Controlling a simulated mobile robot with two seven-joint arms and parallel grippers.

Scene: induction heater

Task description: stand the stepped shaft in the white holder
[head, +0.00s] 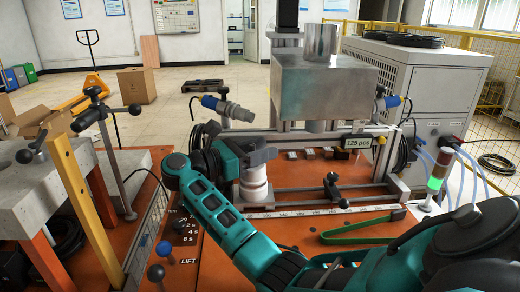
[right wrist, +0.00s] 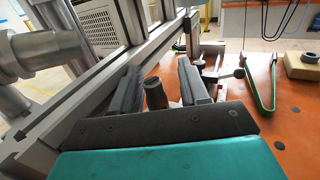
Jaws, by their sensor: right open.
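The white holder (head: 254,190) stands on the orange bench in the head view, under my right gripper (head: 258,158). In the right wrist view my right gripper (right wrist: 158,88) is open, with one dark finger on each side of a grey-brown cylinder (right wrist: 155,95). This cylinder looks like the upper end of the stepped shaft; the rest of it is hidden by the gripper body. The frames do not clearly show its contact with the holder, or whether either finger touches it. My left gripper is not in view.
The metal heater box (head: 325,88) stands behind the holder. Green tongs (head: 362,230) lie on the bench to the right. A signal lamp (head: 438,175) stands further right. A yellow post (head: 82,205) and levers stand at left. A tan block (right wrist: 300,68) shows in the wrist view.

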